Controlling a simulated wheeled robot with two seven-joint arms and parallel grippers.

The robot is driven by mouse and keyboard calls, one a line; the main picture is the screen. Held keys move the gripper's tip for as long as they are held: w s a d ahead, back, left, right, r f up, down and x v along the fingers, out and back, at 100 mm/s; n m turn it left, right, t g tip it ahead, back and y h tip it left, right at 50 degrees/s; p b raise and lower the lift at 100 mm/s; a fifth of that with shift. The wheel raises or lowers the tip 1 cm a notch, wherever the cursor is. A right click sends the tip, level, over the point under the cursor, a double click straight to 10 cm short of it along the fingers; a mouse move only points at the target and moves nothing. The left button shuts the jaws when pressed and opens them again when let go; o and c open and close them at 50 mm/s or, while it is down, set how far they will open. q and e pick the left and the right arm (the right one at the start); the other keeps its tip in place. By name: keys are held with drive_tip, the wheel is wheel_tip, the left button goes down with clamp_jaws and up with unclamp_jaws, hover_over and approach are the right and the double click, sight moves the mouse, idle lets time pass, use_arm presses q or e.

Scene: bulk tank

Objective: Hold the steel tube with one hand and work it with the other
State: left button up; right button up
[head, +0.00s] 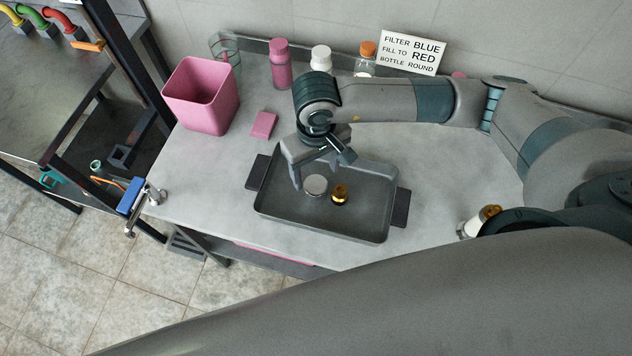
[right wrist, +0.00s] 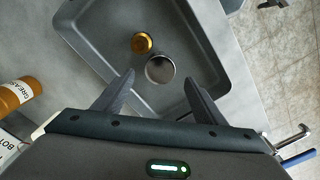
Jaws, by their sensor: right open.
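A round silver metal piece (head: 316,185), which looks like the steel tube seen end-on, is in the dark grey tray (head: 345,226). A small brass piece (head: 339,194) is close beside it. My right gripper (head: 322,168) is above the tray, open and empty, with its fingers pointing down. In the right wrist view the silver piece (right wrist: 160,69) lies just beyond and between the fingertips (right wrist: 159,79), with the brass piece (right wrist: 141,42) farther off. I cannot tell the gap in height. My left gripper is not in view.
A pink bin (head: 201,97) and pink block (head: 264,124) are left of the tray. Bottles, including a pink one (head: 280,65), and a sign (head: 412,52) line the back. A white and brass object (head: 480,221) is at right. The counter's left front (head: 205,185) is clear.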

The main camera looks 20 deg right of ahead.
sight(316, 185)
drive_tip(key=shift+r+b, duration=0.6)
drive_tip(key=shift+r, duration=1.4)
